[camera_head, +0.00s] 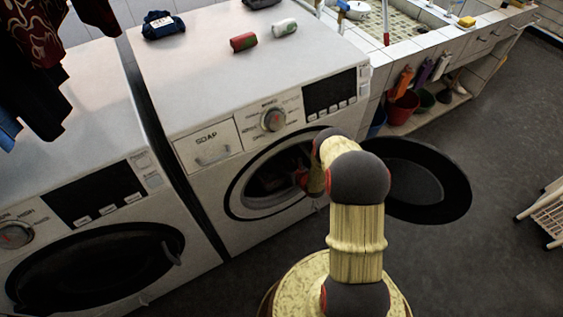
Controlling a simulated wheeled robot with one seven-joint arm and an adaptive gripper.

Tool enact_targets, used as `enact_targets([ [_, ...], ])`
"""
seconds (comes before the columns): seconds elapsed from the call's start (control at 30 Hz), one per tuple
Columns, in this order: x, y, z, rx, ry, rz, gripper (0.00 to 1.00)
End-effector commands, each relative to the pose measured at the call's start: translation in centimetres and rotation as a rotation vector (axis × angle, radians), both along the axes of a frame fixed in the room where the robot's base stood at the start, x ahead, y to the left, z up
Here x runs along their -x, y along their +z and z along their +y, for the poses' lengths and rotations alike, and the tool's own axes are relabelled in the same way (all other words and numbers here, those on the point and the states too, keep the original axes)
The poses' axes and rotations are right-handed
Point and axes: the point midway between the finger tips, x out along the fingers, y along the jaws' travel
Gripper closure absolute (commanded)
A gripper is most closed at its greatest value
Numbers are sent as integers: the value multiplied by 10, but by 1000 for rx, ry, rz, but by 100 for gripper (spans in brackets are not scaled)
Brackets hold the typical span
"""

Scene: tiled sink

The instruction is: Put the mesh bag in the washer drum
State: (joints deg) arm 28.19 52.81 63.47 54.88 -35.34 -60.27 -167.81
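The right-hand washer (225,100) has its round dark door (420,180) swung open to the right. Its drum (268,185) is open and dark inside. My arm reaches to the right side of the drum opening, and my gripper (301,178) is at the opening, mostly hidden by my own wrist and the shadow. I cannot tell whether its fingers are open or hold anything. I cannot make out a mesh bag for certain. A dark blue bundle with a pale patch (163,25) lies on top of this washer, at the back left.
A second washer (75,110), door shut, stands left, with dark clothes (35,60) hanging above. A tiled sink counter (425,45) is behind right. A white rack (545,212) stands far right.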

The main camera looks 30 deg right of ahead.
Motion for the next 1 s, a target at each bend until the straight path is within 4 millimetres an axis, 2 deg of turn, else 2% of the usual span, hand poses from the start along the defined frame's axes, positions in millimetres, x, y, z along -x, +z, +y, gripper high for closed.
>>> enact_targets([
  [0.37, 3, 4, 0, 0, -1, 2, 77],
  [0.53, 27, 18, -3, -2, -3, 1, 77],
  [0.8, 80, 39, -8, -1, -2, 1, 77],
  [1.0, 103, 47, -9, -1, -1, -1, 77],
])
